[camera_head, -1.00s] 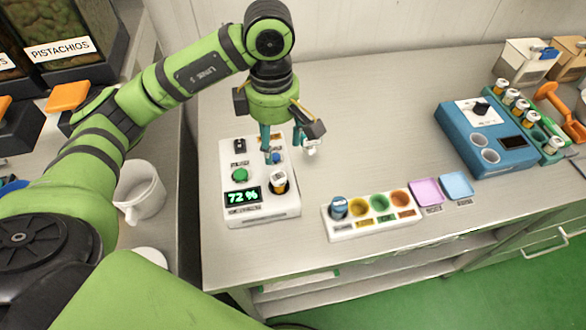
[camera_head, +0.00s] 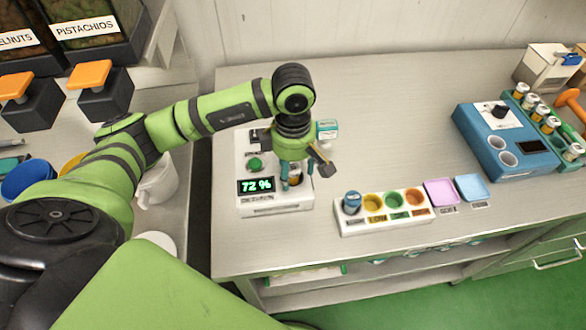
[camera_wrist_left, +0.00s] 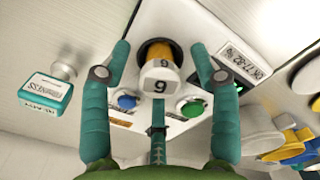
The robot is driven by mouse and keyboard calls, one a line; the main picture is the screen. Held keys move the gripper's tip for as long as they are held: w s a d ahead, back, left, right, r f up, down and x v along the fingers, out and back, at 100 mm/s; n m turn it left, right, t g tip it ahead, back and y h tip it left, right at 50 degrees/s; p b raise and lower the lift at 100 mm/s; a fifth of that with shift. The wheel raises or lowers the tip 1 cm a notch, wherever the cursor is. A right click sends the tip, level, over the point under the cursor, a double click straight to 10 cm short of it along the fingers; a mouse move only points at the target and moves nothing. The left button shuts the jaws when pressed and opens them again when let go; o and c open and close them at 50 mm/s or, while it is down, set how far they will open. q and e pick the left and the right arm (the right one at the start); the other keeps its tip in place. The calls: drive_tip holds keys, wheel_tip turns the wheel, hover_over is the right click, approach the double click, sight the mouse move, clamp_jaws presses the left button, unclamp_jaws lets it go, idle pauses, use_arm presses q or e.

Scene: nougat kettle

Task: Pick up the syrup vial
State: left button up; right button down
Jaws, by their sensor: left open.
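The syrup vial, amber with a white cap marked with a 6 or 9, stands in a socket of the white device (camera_head: 275,206) with the 72 % display. It shows between my fingers in the head view (camera_head: 295,178) and in the left wrist view (camera_wrist_left: 158,72). My left gripper (camera_head: 297,182) points down over the device. Its teal fingers, also in the left wrist view (camera_wrist_left: 160,50), are open on either side of the vial, with gaps visible. My left gripper partly hides the vial in the head view. My right gripper is not in view.
A white block with coloured wells (camera_head: 385,226) stands to the right, beside pink (camera_head: 440,192) and blue (camera_head: 472,187) trays. A small teal-and-white sign (camera_head: 327,129) stands behind the gripper. A blue device (camera_head: 490,150) and a rack of vials (camera_head: 550,130) stand further right.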

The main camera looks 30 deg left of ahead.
use_arm(q)
drive_tip(key=c, duration=0.3)
clamp_jaws()
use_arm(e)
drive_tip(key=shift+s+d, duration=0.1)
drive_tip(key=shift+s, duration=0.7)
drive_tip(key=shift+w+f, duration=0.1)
